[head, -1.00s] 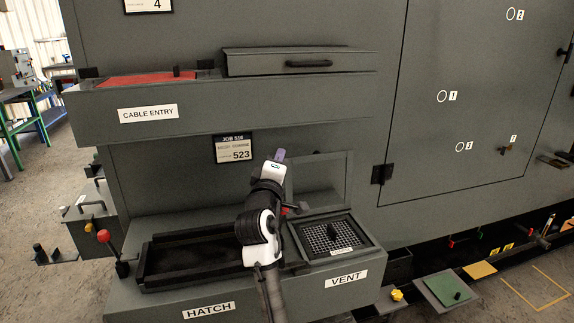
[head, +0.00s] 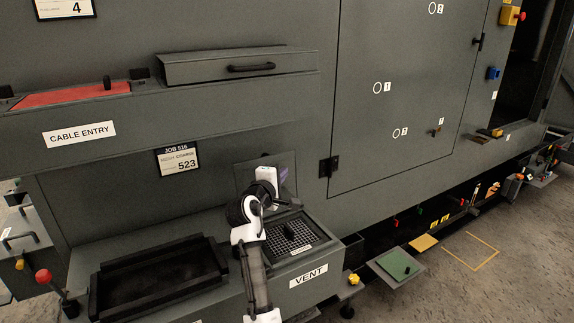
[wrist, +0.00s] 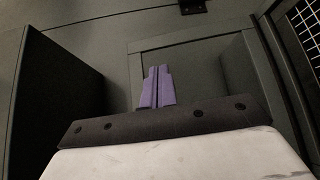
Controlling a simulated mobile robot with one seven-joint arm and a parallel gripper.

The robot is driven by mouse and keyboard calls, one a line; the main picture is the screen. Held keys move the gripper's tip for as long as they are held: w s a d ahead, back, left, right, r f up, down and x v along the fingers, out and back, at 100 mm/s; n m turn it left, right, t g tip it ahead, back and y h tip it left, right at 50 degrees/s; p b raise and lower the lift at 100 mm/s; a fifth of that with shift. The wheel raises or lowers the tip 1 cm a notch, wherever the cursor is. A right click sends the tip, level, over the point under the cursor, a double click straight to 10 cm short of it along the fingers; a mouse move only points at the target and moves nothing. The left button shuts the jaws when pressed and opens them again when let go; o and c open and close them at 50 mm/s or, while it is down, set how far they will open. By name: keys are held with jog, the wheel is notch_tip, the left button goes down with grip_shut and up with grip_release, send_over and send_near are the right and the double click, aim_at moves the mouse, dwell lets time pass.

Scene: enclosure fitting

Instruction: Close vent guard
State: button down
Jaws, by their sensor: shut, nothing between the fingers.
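Part of the mesh (wrist: 307,28) shows at upper right.
A black-rimmed hatch tray (head: 160,270) lies left of the vent. A red-knobbed lever (head: 44,277) stands at far left. Above is the cable entry shelf (head: 215,112) with a handled drawer-like cover. A dark plate (wrist: 55,90) stands left in the wrist view.

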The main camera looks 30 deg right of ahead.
jog(key=p+x, duration=0.1)
jog(key=x, duration=0.5)
jog(key=shift+f, duration=0.1)
dwell(0.3)
